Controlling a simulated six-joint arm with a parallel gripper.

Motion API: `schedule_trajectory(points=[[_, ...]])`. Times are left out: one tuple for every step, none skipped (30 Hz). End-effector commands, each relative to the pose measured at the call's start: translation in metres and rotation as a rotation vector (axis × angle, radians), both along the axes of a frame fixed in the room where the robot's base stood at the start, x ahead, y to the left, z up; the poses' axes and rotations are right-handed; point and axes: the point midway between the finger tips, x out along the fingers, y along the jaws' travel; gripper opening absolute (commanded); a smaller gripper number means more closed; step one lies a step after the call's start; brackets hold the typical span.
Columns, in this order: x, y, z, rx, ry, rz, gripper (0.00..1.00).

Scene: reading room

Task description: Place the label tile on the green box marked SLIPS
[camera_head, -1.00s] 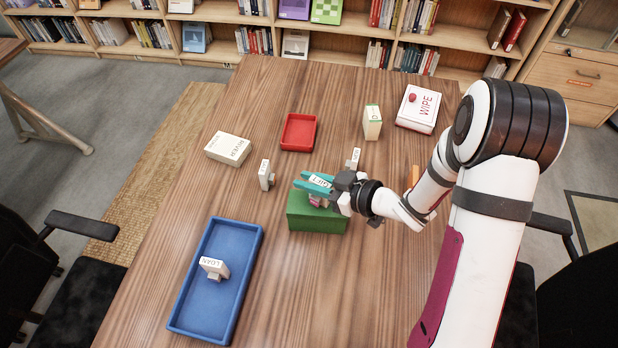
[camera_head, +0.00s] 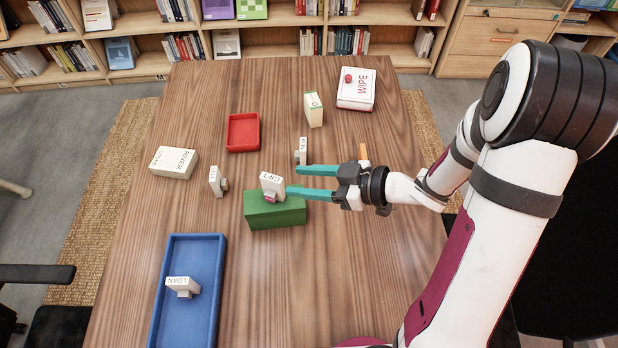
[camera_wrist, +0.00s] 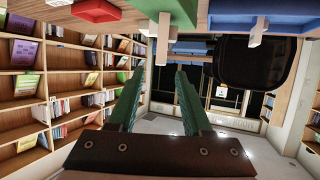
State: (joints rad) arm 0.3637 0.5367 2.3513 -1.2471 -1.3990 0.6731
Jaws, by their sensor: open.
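The green box (camera_head: 290,214) sits mid-table in the head view; no SLIPS marking is readable on it. A white tile lettered GIFT (camera_head: 272,183), with a pink part at its lower front, stands upright on the left part of the box's top. My gripper (camera_head: 312,182) is open and empty. Its teal fingers point left, with their tips just right of the tile; a small gap seems to separate them. The wrist view also shows the open fingers (camera_wrist: 170,75) with nothing between them.
Similar tiles include one lettered LOAN (camera_head: 184,286) in the blue tray (camera_head: 212,255), one left of the box (camera_head: 216,181) and one behind it (camera_head: 301,150). A red tray (camera_head: 243,132), a RUVER box (camera_head: 174,162) and a WIPE box (camera_head: 356,90) stand around. The table's right front is clear.

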Motion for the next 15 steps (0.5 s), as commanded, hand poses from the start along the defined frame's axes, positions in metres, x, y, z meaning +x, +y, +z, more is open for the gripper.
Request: schedule_trajectory(points=[[-0.002,-0.006,0.002,-0.001,-0.002,-0.001,0.49],[-0.003,-0.008,0.004,-0.001,-0.002,-0.001,0.49],[-0.004,-0.01,0.005,0.0,-0.001,0.0,0.49],[-0.005,-0.011,0.005,0.0,-0.001,0.0,0.49],[-0.005,-0.012,0.006,0.0,0.0,0.001,0.49],[-0.005,-0.013,0.006,-0.001,0.0,-0.001,0.49],[-0.003,-0.014,0.006,-0.009,0.0,-0.009,0.49],[0.001,-0.016,0.006,-0.026,-0.003,-0.031,0.49],[0.013,-0.022,0.006,-0.071,-0.009,-0.091,0.49],[0.025,-0.03,0.007,-0.12,-0.013,-0.162,0.49],[0.039,-0.042,0.009,-0.181,-0.014,-0.254,0.49],[0.056,-0.065,0.015,-0.27,-0.01,-0.404,0.49],[0.065,-0.085,0.022,-0.335,0.003,-0.53,0.49],[0.068,-0.106,0.029,-0.394,0.029,-0.662,0.49],[0.063,-0.132,0.039,-0.457,0.085,-0.832,0.49]])
